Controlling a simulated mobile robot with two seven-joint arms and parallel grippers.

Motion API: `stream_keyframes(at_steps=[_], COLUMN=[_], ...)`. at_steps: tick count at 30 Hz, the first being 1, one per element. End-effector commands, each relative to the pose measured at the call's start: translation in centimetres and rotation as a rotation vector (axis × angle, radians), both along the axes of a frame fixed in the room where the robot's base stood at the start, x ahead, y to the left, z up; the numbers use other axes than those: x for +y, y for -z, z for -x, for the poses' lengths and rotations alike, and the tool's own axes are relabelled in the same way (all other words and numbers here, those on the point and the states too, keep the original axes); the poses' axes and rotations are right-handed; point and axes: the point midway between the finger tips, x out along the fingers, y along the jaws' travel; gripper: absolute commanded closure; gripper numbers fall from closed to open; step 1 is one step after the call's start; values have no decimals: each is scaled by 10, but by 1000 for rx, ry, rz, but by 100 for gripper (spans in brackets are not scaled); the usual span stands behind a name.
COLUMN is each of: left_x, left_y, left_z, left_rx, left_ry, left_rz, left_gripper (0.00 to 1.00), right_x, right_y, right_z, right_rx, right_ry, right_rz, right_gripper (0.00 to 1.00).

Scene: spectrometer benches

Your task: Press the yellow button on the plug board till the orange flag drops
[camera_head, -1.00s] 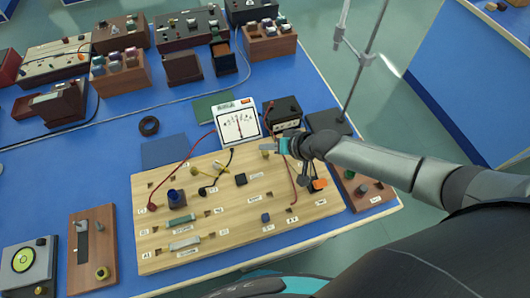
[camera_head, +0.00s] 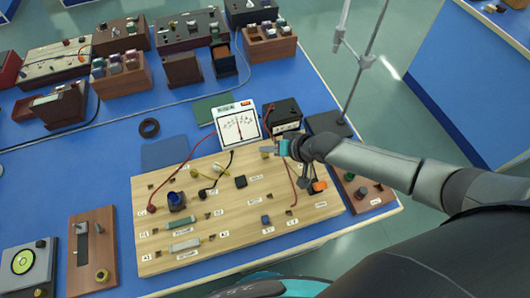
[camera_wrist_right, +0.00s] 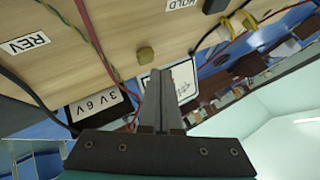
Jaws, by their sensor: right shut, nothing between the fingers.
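The pale wooden plug board (camera_head: 215,235) lies on the blue bench. The yellow button (camera_head: 265,155) is near its far right edge, just left of my right gripper's tip in the head view. In the right wrist view it is a dull yellow knob (camera_wrist_right: 146,54) ahead of the fingertips, with a small gap visible in the picture. My right gripper (camera_head: 272,150) is shut and empty; its fingers (camera_wrist_right: 160,85) also show in the wrist view. The orange flag (camera_head: 319,185) is at the board's right side, partly behind dark parts; its exact position is unclear. My left gripper is out of view.
A white needle meter (camera_head: 237,124) and a black battery box (camera_head: 282,115) stand just behind the board. Red and black leads cross the board. A metal stand rod (camera_head: 364,65) rises behind my right arm.

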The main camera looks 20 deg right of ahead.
Motion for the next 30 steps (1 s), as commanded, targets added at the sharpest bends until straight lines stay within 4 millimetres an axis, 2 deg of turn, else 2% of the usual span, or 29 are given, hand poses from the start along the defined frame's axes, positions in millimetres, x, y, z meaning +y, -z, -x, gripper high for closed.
stream_keyframes(at_steps=[23, 30], left_x=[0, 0], left_y=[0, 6], left_z=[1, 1], left_rx=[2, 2], left_ry=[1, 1], left_rz=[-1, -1], left_gripper=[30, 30], right_x=[0, 0], right_y=[0, 7], right_z=[0, 0], right_rx=[0, 0], right_ry=[0, 0], right_rz=[0, 0], right_gripper=[100, 100])
